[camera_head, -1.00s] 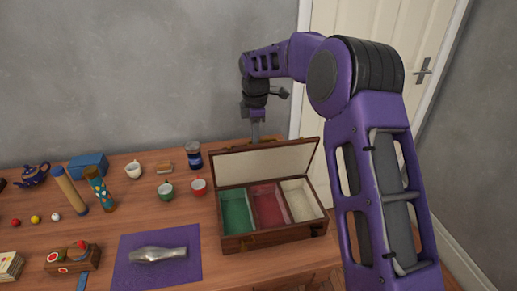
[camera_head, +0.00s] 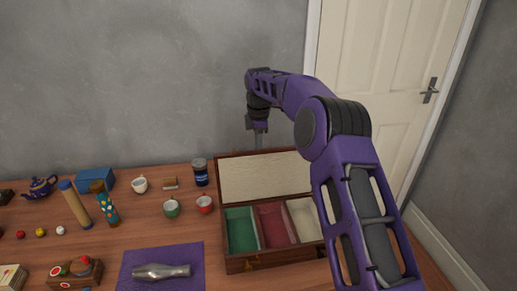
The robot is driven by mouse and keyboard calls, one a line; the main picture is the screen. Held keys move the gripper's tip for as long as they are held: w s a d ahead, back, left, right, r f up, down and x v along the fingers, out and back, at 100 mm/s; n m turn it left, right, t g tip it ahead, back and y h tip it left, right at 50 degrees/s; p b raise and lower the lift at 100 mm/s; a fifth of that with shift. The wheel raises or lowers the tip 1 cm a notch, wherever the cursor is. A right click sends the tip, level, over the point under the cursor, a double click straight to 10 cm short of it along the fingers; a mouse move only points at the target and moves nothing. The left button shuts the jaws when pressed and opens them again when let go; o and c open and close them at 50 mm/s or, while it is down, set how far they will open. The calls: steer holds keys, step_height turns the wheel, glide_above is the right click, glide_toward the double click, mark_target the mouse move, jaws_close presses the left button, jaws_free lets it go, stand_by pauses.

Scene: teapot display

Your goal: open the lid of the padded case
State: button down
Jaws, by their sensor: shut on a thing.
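The padded case (camera_head: 245,262) is a brown wooden box at the right of the table. Its lid (camera_head: 265,176) is raised, leaning back at the far side with its cream padded inner face showing. Inside are a green compartment (camera_head: 241,230), a dark red compartment (camera_head: 275,224) and a cream compartment (camera_head: 305,219). My gripper (camera_head: 258,146) points down at the lid's far top edge and is shut on it. The fingertips are small and partly hidden behind the edge. My arm covers the case's right end.
A purple mat (camera_head: 190,252) bearing a silvery vase (camera_head: 162,271) lies left of the case. A wall is behind.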

steer(key=shift+f, duration=0.2)
steer(key=c, duration=0.9)
jaws_free()
steer(key=shift+r, duration=0.2)
step_height(320, 180, up, 12)
steer(key=shift+s, duration=0.4)
steer(key=shift+d, duration=0.1)
